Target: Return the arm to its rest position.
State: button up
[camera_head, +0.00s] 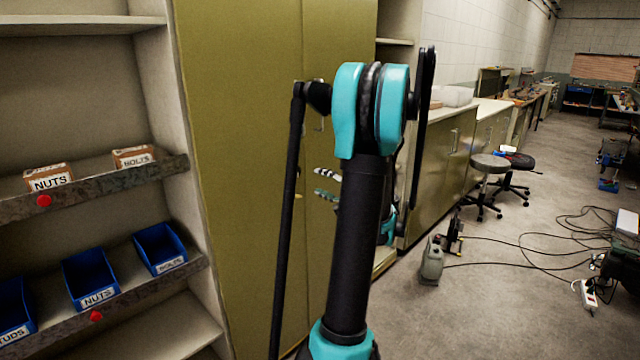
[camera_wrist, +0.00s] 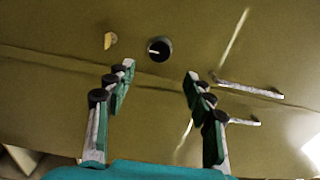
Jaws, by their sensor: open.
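My arm (camera_head: 355,210) stands folded up in front of the olive cabinet in the head view, its teal and black joint high in the middle. My gripper (camera_head: 326,183) shows only in part, left of the arm link, with fingers pointing left toward the cabinet; the rest is hidden behind the link. In the wrist view my gripper (camera_wrist: 160,80) is open, its two green and grey fingers apart with nothing between them. It faces the cabinet doors (camera_wrist: 60,100), with a round lock (camera_wrist: 159,49) and handles (camera_wrist: 250,90) beyond the fingertips.
A shelf (camera_head: 120,185) at the left holds boxes of nuts (camera_head: 48,178) and bolts (camera_head: 133,157) above blue bins (camera_head: 90,278). Cables (camera_head: 540,240) lie on the otherwise partly clear floor.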

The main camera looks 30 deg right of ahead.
jog(key=s+a+f+n+g, duration=0.2)
jog(key=s+a+f+g, duration=0.15)
jog(key=a, duration=0.35)
jog(key=s+a+f+n+g, duration=0.2)
jog(key=a+f+n, duration=0.15)
jog(key=a, duration=0.45)
jog(key=s+a+f+n+g, duration=0.1)
jog(key=s+a+f+g, duration=0.25)
jog(key=a, duration=0.35)
jog(key=s+a+f+n+g+h, duration=0.1)
jog(key=s+f+n+g+h, duration=0.1)
jog(key=s, duration=0.7)
jog(key=s+a+f+n+g+h, duration=0.1)
jog(key=s+f+n+h, duration=0.3)
jog(key=s+f, duration=0.3)
jog(key=shift+s+a+f+n+g, duration=0.2)
jog(key=shift+s+a+n+g, duration=0.15)
jog(key=shift+s+n, duration=0.45)
jog(key=shift+s, duration=0.1)
jog(key=shift+c, duration=0.5)
